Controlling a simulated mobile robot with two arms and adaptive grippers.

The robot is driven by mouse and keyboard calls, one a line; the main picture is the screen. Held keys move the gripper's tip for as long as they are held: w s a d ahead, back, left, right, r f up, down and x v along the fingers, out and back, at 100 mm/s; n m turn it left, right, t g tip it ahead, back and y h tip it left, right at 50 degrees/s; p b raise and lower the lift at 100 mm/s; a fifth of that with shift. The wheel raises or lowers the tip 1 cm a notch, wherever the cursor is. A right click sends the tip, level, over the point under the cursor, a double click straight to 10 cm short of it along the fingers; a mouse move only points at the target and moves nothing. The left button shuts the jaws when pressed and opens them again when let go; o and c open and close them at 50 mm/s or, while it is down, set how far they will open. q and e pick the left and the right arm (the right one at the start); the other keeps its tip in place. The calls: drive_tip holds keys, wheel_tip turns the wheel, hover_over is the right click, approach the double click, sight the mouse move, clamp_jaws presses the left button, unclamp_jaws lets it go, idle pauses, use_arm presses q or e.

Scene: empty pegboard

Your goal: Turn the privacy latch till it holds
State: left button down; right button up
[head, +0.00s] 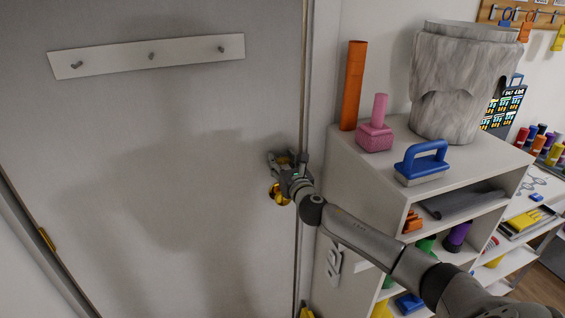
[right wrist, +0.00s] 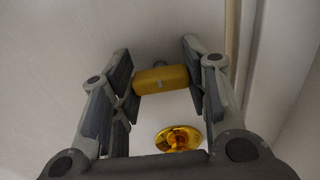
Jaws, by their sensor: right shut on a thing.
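The privacy latch is a small yellow bar that shows in the right wrist view (right wrist: 160,80), lying roughly level across that picture. It is mounted on the grey door (head: 150,160), above a shiny gold round knob (head: 279,194). My right gripper (head: 282,160) is at the door's right edge, its fingers on either side of the latch and shut on it. In the head view the gripper mostly hides the latch. The knob also shows in the right wrist view (right wrist: 179,139), below the latch and apart from the fingertips. My left gripper is out of view.
A white shelf unit (head: 345,160) stands right of the door, close to my right arm. A peg rail (head: 115,60) crosses the upper door.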

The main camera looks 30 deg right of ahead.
drive_tip(key=shift+m, duration=0.3)
drive_tip(key=m, duration=0.3)
drive_tip(key=shift+m, duration=0.4)
drive_tip(key=m+b, duration=0.1)
drive_tip(key=m, duration=0.3)
drive_tip(key=shift+d+m, duration=0.15)
drive_tip(key=shift+m, duration=0.15)
drive_tip(key=m, duration=0.4)
drive_tip(key=shift+f+b, duration=0.1)
drive_tip(key=shift+b, duration=0.2)
drive_tip(key=m, duration=0.4)
drive_tip(key=shift+m, duration=0.4)
drive_tip(key=shift+f, duration=0.1)
drive_tip(key=o, duration=1)
drive_tip(key=shift+d, duration=0.1)
drive_tip(key=shift+o, duration=0.2)
drive_tip(key=shift+s, duration=0.1)
